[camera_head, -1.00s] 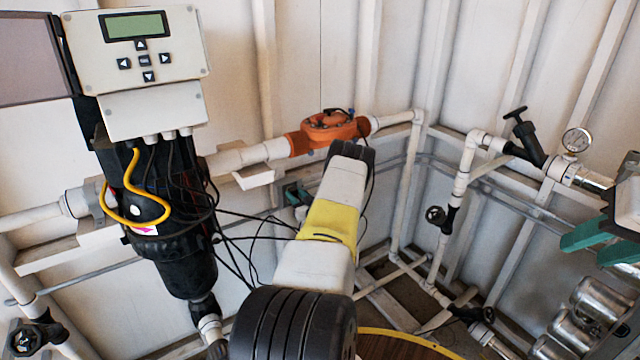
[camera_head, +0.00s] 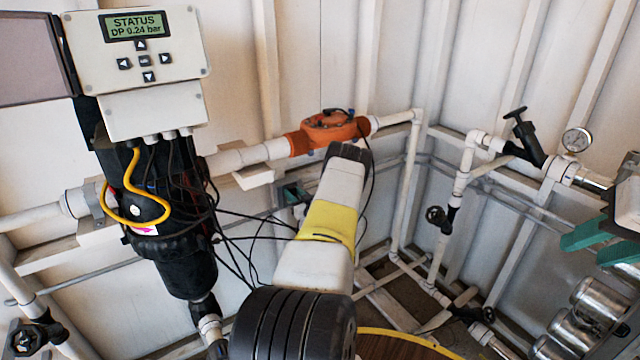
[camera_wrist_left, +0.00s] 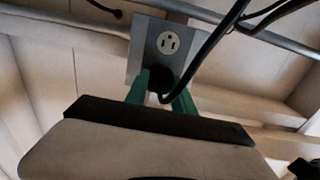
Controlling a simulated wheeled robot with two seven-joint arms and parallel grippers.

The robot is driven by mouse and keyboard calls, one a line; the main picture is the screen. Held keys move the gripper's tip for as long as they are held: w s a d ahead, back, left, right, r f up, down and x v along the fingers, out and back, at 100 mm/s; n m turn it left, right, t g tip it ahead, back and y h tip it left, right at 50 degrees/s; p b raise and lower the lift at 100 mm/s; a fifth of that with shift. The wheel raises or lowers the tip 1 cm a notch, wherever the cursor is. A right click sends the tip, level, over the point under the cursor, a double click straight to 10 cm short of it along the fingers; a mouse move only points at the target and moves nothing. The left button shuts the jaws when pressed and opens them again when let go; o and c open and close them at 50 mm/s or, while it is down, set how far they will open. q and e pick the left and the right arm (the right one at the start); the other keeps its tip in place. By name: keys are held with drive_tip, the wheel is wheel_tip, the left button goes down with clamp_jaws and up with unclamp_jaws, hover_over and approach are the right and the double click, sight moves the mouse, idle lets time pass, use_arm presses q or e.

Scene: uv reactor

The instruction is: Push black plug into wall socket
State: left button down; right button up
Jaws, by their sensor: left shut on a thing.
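The black plug (camera_wrist_left: 159,79) sits against the lower part of the grey wall socket plate (camera_wrist_left: 139,58) in the left wrist view, and its prongs are hidden. An empty outlet (camera_wrist_left: 168,42) shows above it. My left gripper (camera_wrist_left: 165,86) is shut on the plug, with a green finger on each side. In the head view my left gripper (camera_head: 297,194) is mostly hidden behind my arm, at the wall below the orange valve. My right gripper (camera_head: 598,243) is at the right edge, its green fingers apart and empty.
The controller box (camera_head: 138,70) on the left has a lit display reading "STATUS DP 0.24 bar". Black cables (camera_head: 228,240) hang between the black reactor housing (camera_head: 170,215) and the socket. The orange valve (camera_head: 328,130) and white pipes run close above my left gripper.

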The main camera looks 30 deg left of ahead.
use_arm(q)
drive_tip(key=c, duration=1)
unclamp_jaws()
drive_tip(key=v, duration=0.7)
drive_tip(key=shift+s+d, duration=0.15)
drive_tip(key=shift+d, duration=0.2)
